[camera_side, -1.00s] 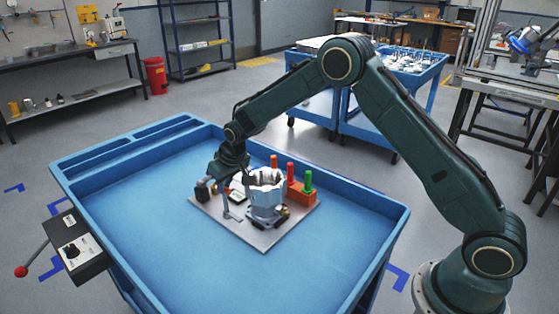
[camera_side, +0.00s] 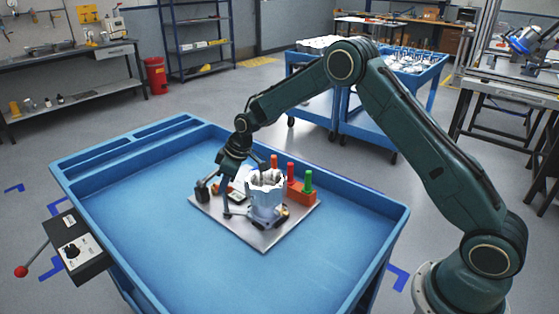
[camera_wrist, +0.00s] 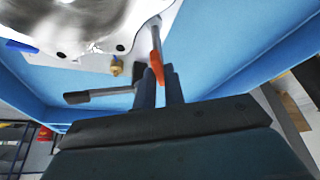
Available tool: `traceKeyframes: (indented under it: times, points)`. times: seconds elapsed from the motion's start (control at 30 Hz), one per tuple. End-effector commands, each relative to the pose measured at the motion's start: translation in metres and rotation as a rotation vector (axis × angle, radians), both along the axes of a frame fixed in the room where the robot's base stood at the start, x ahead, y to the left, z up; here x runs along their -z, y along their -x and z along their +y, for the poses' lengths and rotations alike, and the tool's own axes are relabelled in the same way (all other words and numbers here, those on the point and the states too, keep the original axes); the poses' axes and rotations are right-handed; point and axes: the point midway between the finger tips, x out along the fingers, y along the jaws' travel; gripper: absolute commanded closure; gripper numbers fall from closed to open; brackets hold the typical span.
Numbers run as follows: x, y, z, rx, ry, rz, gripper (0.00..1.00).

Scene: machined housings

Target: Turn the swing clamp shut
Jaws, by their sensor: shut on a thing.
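The silvery machined housing (camera_side: 266,192) stands upright on the grey base plate (camera_side: 265,240); its lower part fills the upper left of the wrist view (camera_wrist: 75,22). In the wrist view, an orange grip piece (camera_wrist: 157,66) sits on a thin grey rod (camera_wrist: 155,32) beside the plate edge; I take it as part of the swing clamp. My gripper (camera_wrist: 160,78) is shut on this orange piece. In the side view my gripper (camera_side: 227,207) points down at the plate's left part, left of the housing. The clamp's contact with the housing cannot be made out.
A black-handled lever (camera_wrist: 95,95) and a brass pin (camera_wrist: 116,67) lie close left of my fingers. The blue tray (camera_side: 150,225) is clear around the plate.

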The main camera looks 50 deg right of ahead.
Motion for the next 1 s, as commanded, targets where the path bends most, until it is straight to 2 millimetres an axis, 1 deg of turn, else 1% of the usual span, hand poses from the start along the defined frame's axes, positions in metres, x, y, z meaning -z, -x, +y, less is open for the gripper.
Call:
traceKeyframes:
  times: [0.2, 0.37, 0.87, 0.9, 1.0]
  points:
    - [-0.0006, -0.0009, -0.0017, -0.139, 0.0, 0.0, 1.0]
    - [-0.0003, -0.0008, -0.0015, -0.202, 0.001, 0.001, 1.0]
    - [-0.0005, -0.001, -0.0014, -0.232, 0.001, -0.001, 1.0]
    - [-0.0005, -0.001, -0.0014, -0.232, 0.001, -0.001, 0.85]
    - [-0.0004, -0.001, -0.0013, -0.231, 0.001, 0.0, 0.67]
